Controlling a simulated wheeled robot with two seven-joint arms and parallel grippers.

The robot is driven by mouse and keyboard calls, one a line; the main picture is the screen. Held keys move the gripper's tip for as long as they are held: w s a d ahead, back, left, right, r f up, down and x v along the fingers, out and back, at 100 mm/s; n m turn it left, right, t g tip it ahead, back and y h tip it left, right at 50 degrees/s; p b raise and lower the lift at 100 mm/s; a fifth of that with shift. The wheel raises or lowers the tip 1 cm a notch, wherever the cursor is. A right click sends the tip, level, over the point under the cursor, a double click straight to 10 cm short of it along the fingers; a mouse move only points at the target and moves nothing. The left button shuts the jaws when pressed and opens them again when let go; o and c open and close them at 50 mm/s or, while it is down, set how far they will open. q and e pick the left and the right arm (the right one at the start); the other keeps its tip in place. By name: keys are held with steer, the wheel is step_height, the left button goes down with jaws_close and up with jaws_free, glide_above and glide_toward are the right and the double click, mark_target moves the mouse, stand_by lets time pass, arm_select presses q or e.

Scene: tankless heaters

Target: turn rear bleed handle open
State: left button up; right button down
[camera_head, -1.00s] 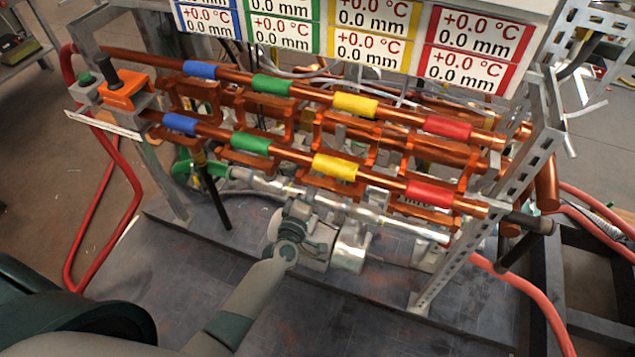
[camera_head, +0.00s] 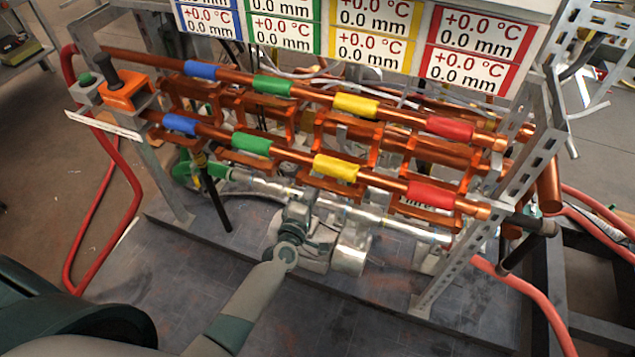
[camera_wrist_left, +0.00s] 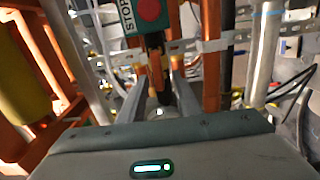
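My left gripper (camera_head: 303,198) reaches in under the front copper pipe in the head view; its fingertips are hidden behind the pipes there. In the left wrist view its two grey fingers (camera_wrist_left: 164,75) stand apart. A narrow dark and orange piece (camera_wrist_left: 156,62) shows between or just beyond the fingertips; I cannot tell whether they touch it. I cannot tell for certain whether this piece is the rear bleed handle. No rear bleed handle can be clearly picked out in the head view. My right gripper is not in view.
Front and rear copper pipes with coloured bands (camera_head: 335,168) cross above the gripper. A silver pipe (camera_head: 365,215) runs low behind my wrist. A green box with a red button (camera_wrist_left: 148,12) is ahead. A slotted metal post (camera_head: 470,235) stands right; red hoses flank the rack.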

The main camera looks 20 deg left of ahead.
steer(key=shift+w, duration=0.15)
arm_select(q)
steer(key=shift+s, duration=0.1)
